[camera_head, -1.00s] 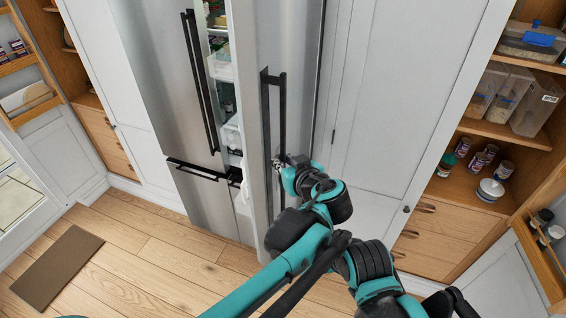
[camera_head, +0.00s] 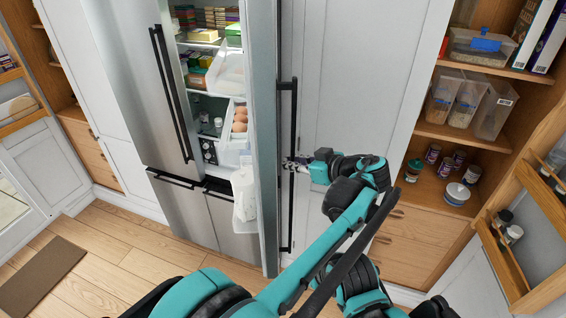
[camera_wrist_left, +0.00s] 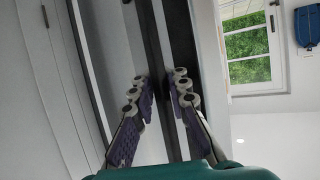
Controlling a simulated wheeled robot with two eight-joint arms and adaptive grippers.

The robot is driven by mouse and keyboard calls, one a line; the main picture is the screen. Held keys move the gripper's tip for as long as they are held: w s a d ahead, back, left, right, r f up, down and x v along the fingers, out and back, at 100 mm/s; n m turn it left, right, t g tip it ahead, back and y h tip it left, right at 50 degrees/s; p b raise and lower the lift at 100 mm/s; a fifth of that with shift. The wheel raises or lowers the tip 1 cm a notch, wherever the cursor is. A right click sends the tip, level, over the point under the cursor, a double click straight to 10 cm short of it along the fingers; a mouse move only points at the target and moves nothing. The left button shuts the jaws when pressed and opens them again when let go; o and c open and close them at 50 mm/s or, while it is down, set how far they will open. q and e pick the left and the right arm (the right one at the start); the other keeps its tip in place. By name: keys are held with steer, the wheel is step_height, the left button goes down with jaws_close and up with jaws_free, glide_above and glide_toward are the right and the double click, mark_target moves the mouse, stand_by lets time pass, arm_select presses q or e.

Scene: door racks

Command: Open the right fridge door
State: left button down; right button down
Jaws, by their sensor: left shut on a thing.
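The right fridge door (camera_head: 265,120) stands open, swung out and seen nearly edge-on in the head view. Its long black handle (camera_head: 291,215) is upright on the door's outer face. My left gripper (camera_head: 292,164) is at the middle of this handle. In the left wrist view my left gripper (camera_wrist_left: 160,100) has its two fingers on either side of the dark handle bar (camera_wrist_left: 152,45), shut on it. The left fridge door (camera_head: 145,90) is closed. My right gripper is not in view.
Fridge shelves (camera_head: 205,40) with food boxes and eggs (camera_head: 240,118) show in the opening. White cabinet panels (camera_head: 350,80) stand right of the door. Open wooden shelves (camera_head: 480,140) are at far right. A brown mat (camera_head: 40,275) lies on the wooden floor.

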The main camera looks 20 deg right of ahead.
arm_select(q)
steer(key=shift+s+d, duration=0.15)
steer(key=shift+d, duration=0.55)
steer(key=shift+f, duration=0.1)
steer(key=c, duration=1.5)
jaws_free()
steer(key=shift+s, duration=0.1)
steer(key=shift+c, duration=0.2)
step_height(320, 180, up, 10)
steer(key=shift+s+r, duration=0.2)
